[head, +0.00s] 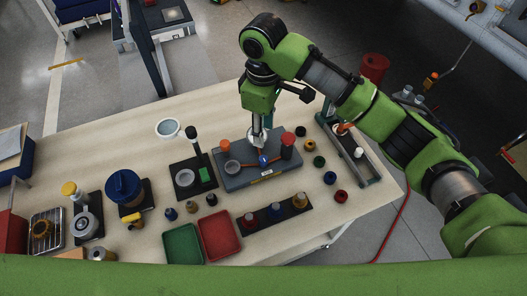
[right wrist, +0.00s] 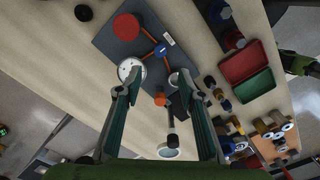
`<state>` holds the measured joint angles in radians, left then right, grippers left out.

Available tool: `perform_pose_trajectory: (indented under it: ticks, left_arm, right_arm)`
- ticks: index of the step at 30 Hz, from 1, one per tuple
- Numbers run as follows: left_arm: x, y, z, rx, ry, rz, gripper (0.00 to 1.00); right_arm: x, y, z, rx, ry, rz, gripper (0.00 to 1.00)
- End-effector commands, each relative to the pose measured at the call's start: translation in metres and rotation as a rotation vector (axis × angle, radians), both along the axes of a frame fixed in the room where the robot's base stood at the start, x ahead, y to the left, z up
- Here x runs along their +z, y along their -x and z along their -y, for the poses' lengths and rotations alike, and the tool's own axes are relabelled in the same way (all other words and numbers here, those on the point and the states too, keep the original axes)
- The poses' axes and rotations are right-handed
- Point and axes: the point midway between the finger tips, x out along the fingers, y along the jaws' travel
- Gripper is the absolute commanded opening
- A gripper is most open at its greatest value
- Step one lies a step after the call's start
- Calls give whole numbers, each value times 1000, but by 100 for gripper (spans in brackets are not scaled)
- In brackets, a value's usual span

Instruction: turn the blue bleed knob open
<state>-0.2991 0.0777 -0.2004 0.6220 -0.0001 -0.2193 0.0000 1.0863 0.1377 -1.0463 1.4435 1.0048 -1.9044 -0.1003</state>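The blue bleed knob (head: 264,161) sits on a grey block (head: 232,181), between orange pipe pieces. It also shows in the right wrist view (right wrist: 161,50), just beyond the fingertips. My right gripper (head: 258,140) points down over the block, close behind the knob. In the right wrist view its two fingers (right wrist: 157,76) are spread apart with nothing between them, and the knob lies ahead of the gap. I cannot tell its exact height above the knob. My left gripper is not in view.
On the same block stand a red cap (head: 288,141), an orange knob (head: 225,146) and a round gauge (head: 232,167). A black stand (head: 194,178) is to the left. Red (head: 219,248) and green (head: 167,247) trays lie in front. The table's back left is mostly clear.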

Motion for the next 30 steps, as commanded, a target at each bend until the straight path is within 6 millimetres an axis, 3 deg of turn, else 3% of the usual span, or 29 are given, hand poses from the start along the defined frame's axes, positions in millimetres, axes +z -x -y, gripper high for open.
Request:
perform_pose_trajectory:
  ticks: [6,16,22,30]
  left_arm:
    - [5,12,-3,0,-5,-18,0]
    - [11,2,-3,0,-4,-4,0]
    - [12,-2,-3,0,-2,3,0]
    - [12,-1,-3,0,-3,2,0]
  right_arm:
    - [-41,2,1,-2,3,-5,36]
    - [-106,1,1,-1,1,-2,36]
    - [-125,1,0,0,0,0,36]
    - [-129,1,0,0,-1,0,36]
